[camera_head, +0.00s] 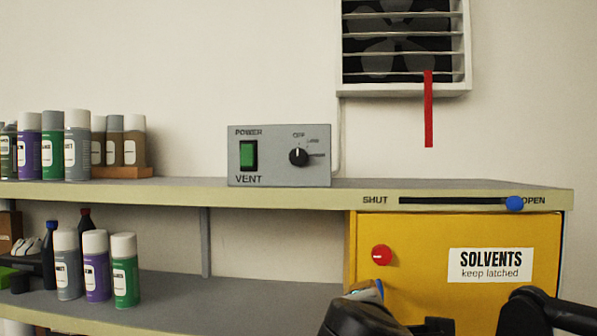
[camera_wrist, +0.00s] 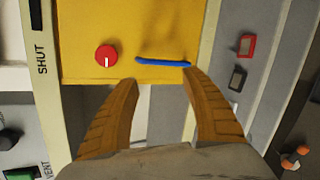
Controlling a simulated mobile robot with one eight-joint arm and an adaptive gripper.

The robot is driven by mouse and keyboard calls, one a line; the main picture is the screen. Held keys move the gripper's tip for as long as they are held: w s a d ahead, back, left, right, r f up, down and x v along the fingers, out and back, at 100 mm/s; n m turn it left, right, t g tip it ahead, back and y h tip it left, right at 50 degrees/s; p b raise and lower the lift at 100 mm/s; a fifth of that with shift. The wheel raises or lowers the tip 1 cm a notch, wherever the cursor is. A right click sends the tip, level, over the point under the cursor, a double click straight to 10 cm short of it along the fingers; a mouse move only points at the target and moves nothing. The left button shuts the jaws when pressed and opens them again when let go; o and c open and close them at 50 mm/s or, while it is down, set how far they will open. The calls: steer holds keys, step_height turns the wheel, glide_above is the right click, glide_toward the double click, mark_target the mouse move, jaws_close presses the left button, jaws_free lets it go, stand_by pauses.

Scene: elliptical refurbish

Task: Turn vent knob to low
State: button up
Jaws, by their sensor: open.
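The grey vent box (camera_head: 250,170) stands on the upper shelf, with a green power switch (camera_head: 247,154) on its left. Its black vent knob (camera_head: 298,157) is on the right, its white pointer up toward OFF; a smaller label sits right of OFF. In the wrist view, part of the box (camera_wrist: 22,151) and a black knob (camera_wrist: 8,138) show at the lower left edge. My gripper (camera_wrist: 160,77) is open and empty, its tan fingers facing the yellow cabinet (camera_wrist: 85,20), away from the vent knob. In the head view, my dark arm hides much of the gripper.
The yellow solvents cabinet has a red knob (camera_head: 381,255) and, in the wrist view, a blue bar (camera_wrist: 162,63). A slider with a blue knob (camera_head: 514,203) is at OPEN. Several spray cans (camera_head: 77,145) stand left. The shelf beside the vent box is clear.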

mark_target(298, 157)
steer(key=w+a+r+n+t+y+p, duration=0.1)
steer(key=a+r+n+t+p, duration=0.15)
steer(key=a+r, duration=0.4)
steer(key=a+r+n+t+p, duration=0.1)
steer(key=a+r+n+p, duration=0.25)
steer(key=r, duration=0.65)
steer(key=w+a+r+n+t+y+p, duration=0.1)
steer(key=a+r+n+p, duration=0.25)
steer(key=r, duration=0.55)
steer(key=w, duration=0.3)
steer(key=w+p, duration=0.1)
steer(key=w, duration=0.3)
steer(key=w+p, duration=0.1)
steer(key=w, duration=0.2)
steer(key=shift+w+d+f, duration=0.15)
steer(key=shift+d+f, duration=0.05)
steer(key=shift+d, duration=0.2)
steer(key=c, duration=1.2)
